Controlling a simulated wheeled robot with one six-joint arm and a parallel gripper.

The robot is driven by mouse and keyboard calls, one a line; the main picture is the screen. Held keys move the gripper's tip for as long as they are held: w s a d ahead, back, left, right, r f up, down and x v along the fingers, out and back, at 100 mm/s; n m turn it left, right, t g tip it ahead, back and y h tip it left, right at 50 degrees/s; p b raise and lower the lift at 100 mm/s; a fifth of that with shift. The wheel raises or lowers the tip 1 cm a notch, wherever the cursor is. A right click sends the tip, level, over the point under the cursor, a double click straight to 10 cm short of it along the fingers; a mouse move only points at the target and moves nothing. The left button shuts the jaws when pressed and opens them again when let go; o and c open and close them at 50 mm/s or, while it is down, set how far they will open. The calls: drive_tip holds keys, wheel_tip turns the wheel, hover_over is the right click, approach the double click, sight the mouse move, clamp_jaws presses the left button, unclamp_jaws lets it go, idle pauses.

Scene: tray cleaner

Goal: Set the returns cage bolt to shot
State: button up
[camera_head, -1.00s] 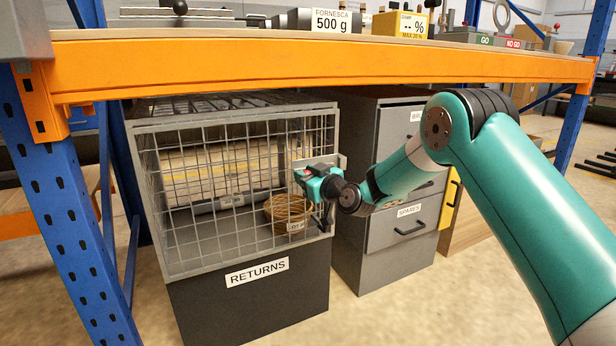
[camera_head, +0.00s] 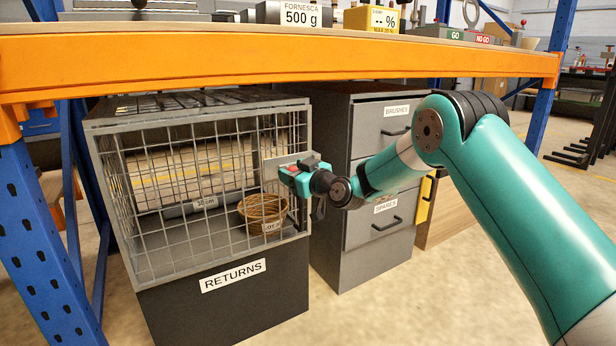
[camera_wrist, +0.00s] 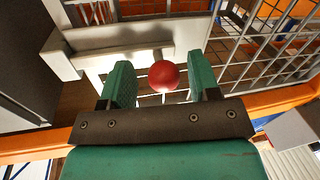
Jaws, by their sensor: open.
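The returns cage (camera_head: 93,128) is a grey wire cage on a dark base with a RETURNS label, under the bench. My gripper (camera_head: 284,176) is at the right side of its mesh front, in front of a light grey plate. In the wrist view, a round red knob (camera_wrist: 163,76) sits between my two green fingers, nearer the right one. The fingers are apart and do not visibly grip it. A pale grey bar or plate (camera_wrist: 125,52) runs behind the knob. I cannot tell the bolt's position from these views.
A wicker basket (camera_head: 262,211) stands inside the cage behind the mesh. A grey drawer cabinet (camera_head: 372,258) stands close on the cage's right. The orange bench beam (camera_head: 280,62) crosses above my forearm. A blue upright (camera_head: 40,250) is at the left. Floor in front is clear.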

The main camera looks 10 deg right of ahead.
drive_tip(key=v, duration=1.7)
drive_tip(key=shift+d, duration=0.15)
drive_tip(key=shift+r, duration=0.15)
drive_tip(key=s+a+r+n+g+y+p, duration=0.1)
drive_tip(key=s+a+r+n+g+p, duration=0.1)
drive_tip(key=s+a+r+g, duration=0.4)
drive_tip(key=s+a+r+n+g+y+p, duration=0.15)
drive_tip(key=s+a+g, duration=0.25)
drive_tip(key=s+a, duration=0.4)
drive_tip(key=s+d+r+m+g+h+p, duration=0.1)
drive_tip(key=s+d+m+g+h+p, duration=0.15)
drive_tip(key=s, duration=0.85)
drive_tip(key=s+d+r+m+g+h+p, duration=0.1)
drive_tip(key=s+d+m+g+h, duration=0.2)
drive_tip(key=s, duration=0.8)
wheel_tip(320, 180, up, 38)
drive_tip(key=d+n+h+p, duration=0.1)
drive_tip(key=p, duration=3.6)
drive_tip(key=shift+h, duration=0.3)
